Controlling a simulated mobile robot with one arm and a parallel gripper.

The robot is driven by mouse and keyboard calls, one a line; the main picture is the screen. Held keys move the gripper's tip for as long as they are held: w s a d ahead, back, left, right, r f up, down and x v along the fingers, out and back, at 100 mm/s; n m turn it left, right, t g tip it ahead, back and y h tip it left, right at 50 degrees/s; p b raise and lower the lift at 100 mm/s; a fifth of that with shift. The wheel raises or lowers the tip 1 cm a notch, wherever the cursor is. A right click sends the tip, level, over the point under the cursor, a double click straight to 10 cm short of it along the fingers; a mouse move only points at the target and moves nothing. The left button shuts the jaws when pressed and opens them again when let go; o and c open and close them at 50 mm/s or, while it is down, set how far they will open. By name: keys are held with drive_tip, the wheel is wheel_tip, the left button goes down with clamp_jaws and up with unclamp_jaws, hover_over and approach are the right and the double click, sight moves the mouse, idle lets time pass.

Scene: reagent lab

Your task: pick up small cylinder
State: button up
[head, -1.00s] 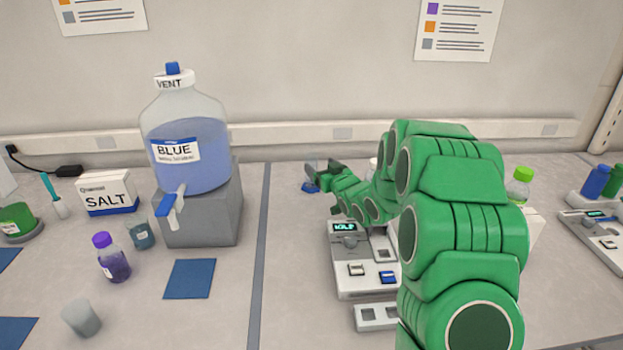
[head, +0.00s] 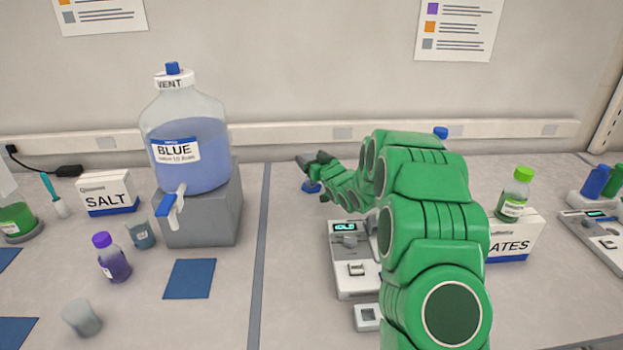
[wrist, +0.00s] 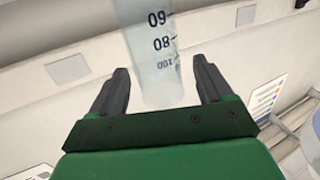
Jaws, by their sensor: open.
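A clear graduated cylinder (wrist: 152,45) with dark printed marks stands between the two fingers of my gripper (wrist: 160,66) in the wrist view. The fingers are open, with a gap visible on each side of it. Its base lies outside that view. In the head view my gripper (head: 315,160) is at the back of the bench, just above a blue base (head: 311,187). The cylinder's body is mostly hidden there behind the gripper.
A device with a lit display (head: 346,227) sits below my arm. The BLUE carboy (head: 187,150) stands on a grey block (head: 215,215) to the left. A green-capped bottle (head: 515,195) and a labelled box (head: 515,240) are right of the arm.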

drive_tip(key=shift+w+a, duration=0.1)
drive_tip(key=shift+w, duration=0.1)
drive_tip(key=c, duration=1.3)
drive_tip(key=shift+r, duration=0.5)
drive_tip(key=s+r, duration=0.8)
drive_tip(key=s, duration=0.1)
drive_tip(key=s+d+r, duration=0.1)
drive_tip(key=s+r, duration=0.3)
drive_tip(key=s, duration=0.1)
drive_tip(key=shift+d, duration=0.1)
